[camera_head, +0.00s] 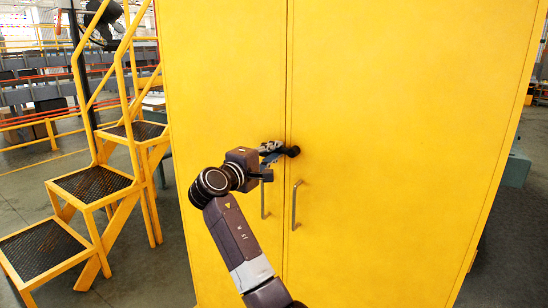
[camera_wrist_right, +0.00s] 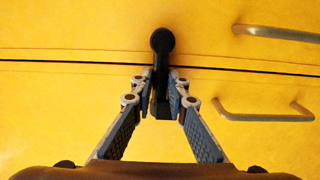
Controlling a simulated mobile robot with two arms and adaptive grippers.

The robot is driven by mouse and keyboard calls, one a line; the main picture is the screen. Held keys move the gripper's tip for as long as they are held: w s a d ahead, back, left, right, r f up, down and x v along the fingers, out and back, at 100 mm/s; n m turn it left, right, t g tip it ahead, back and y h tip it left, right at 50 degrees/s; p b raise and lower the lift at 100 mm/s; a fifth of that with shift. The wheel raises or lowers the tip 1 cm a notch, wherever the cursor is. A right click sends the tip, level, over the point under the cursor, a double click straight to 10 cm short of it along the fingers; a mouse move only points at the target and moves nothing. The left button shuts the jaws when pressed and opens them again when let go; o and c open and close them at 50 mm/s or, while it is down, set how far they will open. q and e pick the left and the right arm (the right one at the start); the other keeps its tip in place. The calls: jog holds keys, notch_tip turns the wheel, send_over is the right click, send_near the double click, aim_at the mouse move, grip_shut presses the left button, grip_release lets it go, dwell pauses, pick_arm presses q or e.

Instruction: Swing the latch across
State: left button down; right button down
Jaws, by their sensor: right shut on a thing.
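A tall yellow cabinet (camera_head: 400,120) has two doors that meet at a vertical seam. A dark latch (camera_head: 292,151) with a round knob end lies across the seam above the handles. In the right wrist view the latch (camera_wrist_right: 162,42) shows as a dark bar with a rounded end, running from over the seam in between my fingers. My right gripper (camera_head: 272,152) reaches the latch from the left. In the wrist view its fingertips (camera_wrist_right: 161,95) are closed on the latch's bar from both sides. My left gripper is in neither view.
Two metal door handles, the left (camera_head: 264,200) and the right (camera_head: 295,205), sit just below the latch. A yellow step ladder (camera_head: 95,185) with dark treads stands left of the cabinet. Grey floor (camera_head: 140,270) shows between them.

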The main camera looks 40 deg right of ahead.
jog(key=shift+d+r, duration=0.1)
jog(key=shift+r, duration=0.4)
jog(key=c, duration=2.3)
grip_release()
jog(key=shift+c, duration=0.2)
jog(key=o, duration=0.5)
jog(key=shift+d+f, duration=0.2)
jog(key=shift+c, duration=0.2)
jog(key=shift+f, duration=0.15)
jog(key=v, duration=1.2)
jog(key=shift+w, duration=0.1)
